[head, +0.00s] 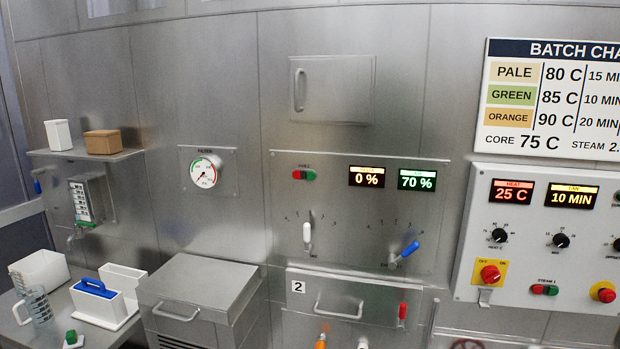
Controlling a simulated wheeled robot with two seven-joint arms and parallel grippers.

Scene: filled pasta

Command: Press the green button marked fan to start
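A red and green button pair sits at the upper left of the steel middle panel (345,255). The green button (310,176) is on the right and the red button (298,174) on the left. The small label above the pair is too blurred to read surely. A second pair, with a green button (551,291) and a red button (538,289), is on the white panel (478,240) at the right. Its label looks like "steam". Neither of my grippers is in view.
Displays on the middle panel read 0 % (367,177) and 70 % (417,180). Below them are a white lever (307,233) and a blue lever (408,250). A steel cabinet (200,285) juts out at lower left, beside a table with containers. Space before the middle panel looks clear.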

